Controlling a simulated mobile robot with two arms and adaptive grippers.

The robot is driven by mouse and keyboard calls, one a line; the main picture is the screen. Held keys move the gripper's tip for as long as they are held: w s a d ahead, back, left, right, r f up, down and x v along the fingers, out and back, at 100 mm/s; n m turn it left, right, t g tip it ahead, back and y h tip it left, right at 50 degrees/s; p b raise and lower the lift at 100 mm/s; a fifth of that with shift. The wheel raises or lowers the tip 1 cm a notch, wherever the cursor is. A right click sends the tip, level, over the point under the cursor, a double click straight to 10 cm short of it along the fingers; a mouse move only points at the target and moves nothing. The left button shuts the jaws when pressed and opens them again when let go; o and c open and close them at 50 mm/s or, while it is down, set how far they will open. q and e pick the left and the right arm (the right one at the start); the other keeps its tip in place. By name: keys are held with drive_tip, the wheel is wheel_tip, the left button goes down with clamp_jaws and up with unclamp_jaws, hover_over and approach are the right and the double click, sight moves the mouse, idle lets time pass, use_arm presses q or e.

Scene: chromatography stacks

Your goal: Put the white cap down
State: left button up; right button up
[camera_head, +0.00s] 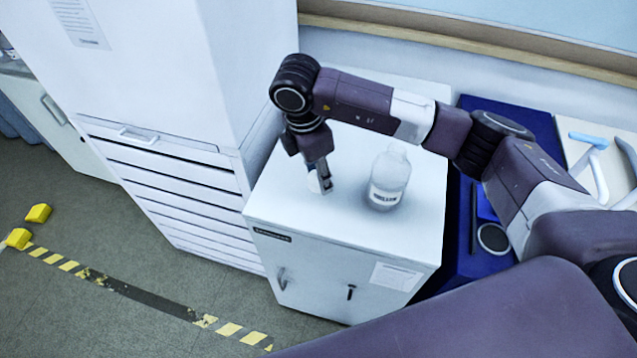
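My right gripper (321,182) comes in from the right and points down just above the top of the white cabinet, left of the bottle. It appears shut on the white cap (314,183), a small white piece at its fingertips, partly hidden by the fingers. I cannot tell whether the cap touches the cabinet top. A clear bottle (387,182) with a dark-lettered label stands upright on the cabinet, apart from the gripper, and no cap shows on its neck. My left gripper is not in view.
The white cabinet top (290,213) is clear around the gripper and in front of the bottle. A tall white drawer unit (180,180) rises close on the left. A blue surface (455,245) with a light board and pale-handled items (588,140) lies on the right.

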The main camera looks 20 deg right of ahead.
sight(320, 195)
wheel_tip(320, 195, down, 4)
drive_tip(key=shift+f+p, duration=0.1)
drive_tip(key=shift+p, duration=0.4)
drive_tip(key=shift+f, duration=0.25)
drive_tip(key=shift+f, duration=0.2)
drive_tip(key=o, duration=0.9)
drive_tip(key=shift+r, duration=0.1)
